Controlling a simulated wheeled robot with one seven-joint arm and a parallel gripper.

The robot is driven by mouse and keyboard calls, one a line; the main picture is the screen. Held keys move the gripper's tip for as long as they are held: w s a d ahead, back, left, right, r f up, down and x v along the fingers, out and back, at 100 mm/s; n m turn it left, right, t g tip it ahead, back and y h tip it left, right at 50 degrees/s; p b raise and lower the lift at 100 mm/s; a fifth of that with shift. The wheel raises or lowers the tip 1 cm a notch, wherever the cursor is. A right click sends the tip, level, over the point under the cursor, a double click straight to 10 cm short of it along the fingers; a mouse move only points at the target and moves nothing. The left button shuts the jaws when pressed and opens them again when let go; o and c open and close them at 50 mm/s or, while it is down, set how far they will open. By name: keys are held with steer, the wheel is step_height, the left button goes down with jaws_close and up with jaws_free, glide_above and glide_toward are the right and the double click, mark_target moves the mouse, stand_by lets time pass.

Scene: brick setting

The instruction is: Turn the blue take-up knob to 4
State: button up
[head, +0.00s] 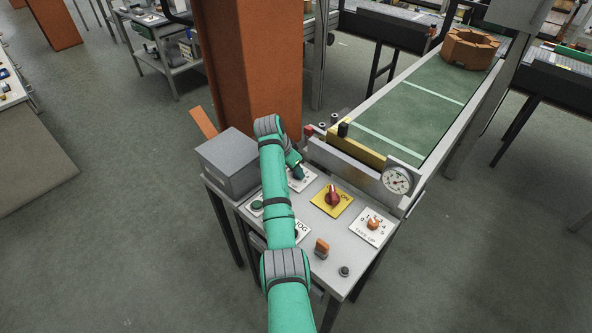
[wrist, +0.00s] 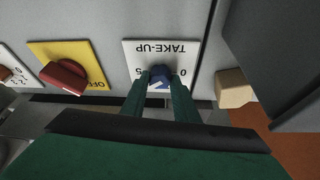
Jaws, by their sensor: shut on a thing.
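The blue take-up knob (wrist: 159,78) sits on a white plate (wrist: 160,52) whose TAKE-UP label reads upside down in the wrist view. My gripper (wrist: 159,88) has one finger on each side of the knob and is shut on it. A 5 shows at the plate's left and a 0 at its right; the other numbers are hidden. A pale mark shows on the knob, but I cannot tell which number it points to. In the head view my gripper (head: 297,171) reaches down to this plate (head: 305,182), and the knob is hidden there.
A red knob (head: 333,196) on a yellow plate stands beside it. An orange knob (head: 373,223) on another TAKE-UP plate is further right. A grey box (head: 229,164) stands left of my gripper. A tan block (wrist: 235,88) is close to the fingers. A gauge (head: 397,180) and conveyor (head: 420,105) lie behind.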

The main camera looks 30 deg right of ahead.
stand_by(0.4)
steer(key=o, duration=1.1)
steer(key=shift+c, duration=0.2)
steer(key=shift+r, duration=0.1)
steer(key=v, duration=1)
steer(key=shift+r, duration=0.3)
